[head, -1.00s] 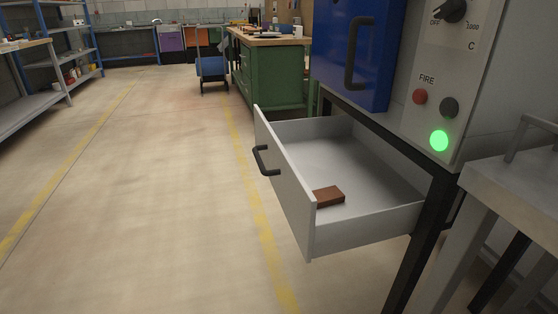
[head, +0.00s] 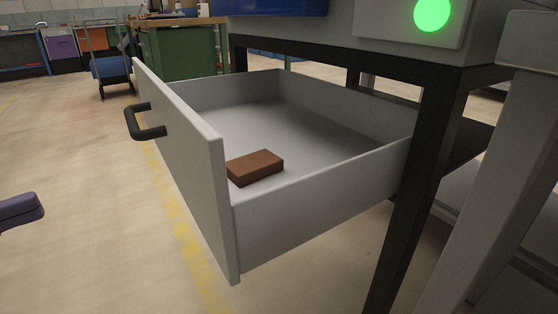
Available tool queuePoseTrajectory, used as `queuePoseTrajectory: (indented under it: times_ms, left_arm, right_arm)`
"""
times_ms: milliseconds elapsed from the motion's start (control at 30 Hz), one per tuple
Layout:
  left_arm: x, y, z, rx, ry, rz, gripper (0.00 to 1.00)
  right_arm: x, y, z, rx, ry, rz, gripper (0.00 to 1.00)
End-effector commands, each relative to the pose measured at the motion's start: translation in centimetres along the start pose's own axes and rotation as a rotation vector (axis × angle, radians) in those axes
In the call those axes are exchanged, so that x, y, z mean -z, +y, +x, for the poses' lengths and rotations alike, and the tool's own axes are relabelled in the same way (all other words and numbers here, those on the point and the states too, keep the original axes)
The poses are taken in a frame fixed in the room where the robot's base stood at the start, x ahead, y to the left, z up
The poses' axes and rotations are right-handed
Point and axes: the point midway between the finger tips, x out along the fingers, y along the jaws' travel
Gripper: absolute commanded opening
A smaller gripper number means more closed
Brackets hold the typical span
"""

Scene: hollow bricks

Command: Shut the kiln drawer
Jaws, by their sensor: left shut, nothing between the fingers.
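The kiln drawer (head: 187,165) is grey and stands pulled well out beneath the kiln. Its black handle (head: 145,124) is on the front panel, which faces left. One reddish-brown brick (head: 255,167) lies flat on the drawer floor, close behind the front panel. My left gripper (head: 36,207) shows only in part at the left edge, dark purple-grey; it is shut and empty. It is left of the drawer front, with a clear gap, touching nothing. My right gripper is not in view.
The kiln's black frame leg (head: 415,190) stands right of the drawer, with a grey table (head: 528,45) beside it. A green workbench (head: 183,52) and a blue cart (head: 110,68) are at the back. The floor (head: 90,210) left of the drawer is clear.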

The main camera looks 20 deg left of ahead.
Motion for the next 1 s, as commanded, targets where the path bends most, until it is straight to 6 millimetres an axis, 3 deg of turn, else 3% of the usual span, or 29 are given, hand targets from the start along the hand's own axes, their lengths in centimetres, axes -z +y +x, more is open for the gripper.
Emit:
queuePoseTrajectory:
  times_ms: [133, 267, 700, 1000]
  left_arm:
    - [0.8, 0.5, -0.4, -0.001, 0.063, 0.030, 0.00]
    - [0.9, 0.4, 0.9, 0.002, 0.068, 0.031, 0.00]
    - [1.5, 0.5, 9.9, 0.006, 0.067, 0.032, 0.00]
    - [1.7, 0.3, 13.1, 0.003, 0.064, 0.028, 0.00]
  right_arm:
    - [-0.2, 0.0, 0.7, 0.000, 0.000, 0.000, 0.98]
    - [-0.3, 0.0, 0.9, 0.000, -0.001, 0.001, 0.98]
    - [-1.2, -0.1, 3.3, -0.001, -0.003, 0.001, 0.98]
    - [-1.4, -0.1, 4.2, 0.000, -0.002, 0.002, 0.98]
